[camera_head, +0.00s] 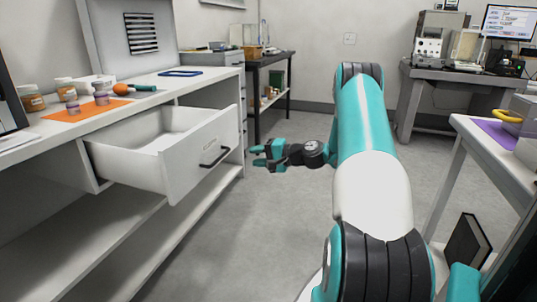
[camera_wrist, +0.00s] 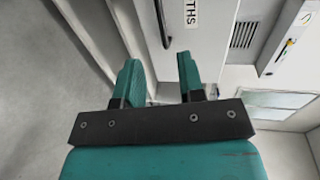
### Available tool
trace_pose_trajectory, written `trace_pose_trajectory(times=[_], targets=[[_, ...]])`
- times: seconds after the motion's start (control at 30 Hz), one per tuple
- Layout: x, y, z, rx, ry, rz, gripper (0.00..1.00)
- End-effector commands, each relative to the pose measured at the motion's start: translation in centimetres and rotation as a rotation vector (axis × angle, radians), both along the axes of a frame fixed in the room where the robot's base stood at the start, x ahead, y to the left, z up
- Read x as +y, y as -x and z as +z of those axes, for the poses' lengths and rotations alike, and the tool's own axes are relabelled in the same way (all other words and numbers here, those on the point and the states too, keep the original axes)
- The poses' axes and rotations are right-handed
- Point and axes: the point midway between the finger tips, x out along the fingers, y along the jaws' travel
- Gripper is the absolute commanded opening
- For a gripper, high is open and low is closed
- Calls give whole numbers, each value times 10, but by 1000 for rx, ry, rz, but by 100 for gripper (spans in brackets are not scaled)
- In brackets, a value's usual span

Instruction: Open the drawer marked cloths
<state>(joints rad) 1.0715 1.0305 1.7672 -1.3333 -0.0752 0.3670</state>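The drawer (camera_head: 188,160) in the white bench stands pulled well out, and the part of its inside that shows looks empty. Its dark bar handle (camera_head: 214,157) is on the front panel, below a small label too faint to read in the head view. In the wrist view the drawer front (camera_wrist: 205,30) carries letters ending in "THS", beside the dark handle (camera_wrist: 163,22). My gripper (camera_head: 256,157) is to the right of the drawer front, apart from the handle. Its teal fingers (camera_wrist: 160,68) are spread with nothing between them.
Jars (camera_head: 70,100) and an orange mat (camera_head: 85,107) are on the bench top above the drawer. An open shelf (camera_head: 110,235) lies below. A side table (camera_head: 470,140) with a purple mat stands at right. The grey floor (camera_head: 260,220) between is clear.

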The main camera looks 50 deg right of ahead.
Motion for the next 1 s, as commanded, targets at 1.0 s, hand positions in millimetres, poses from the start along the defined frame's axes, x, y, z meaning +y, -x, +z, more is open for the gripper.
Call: trace_pose_trajectory(times=[1.0], targets=[[-5, 32, 11, 5, 12, 22, 36]])
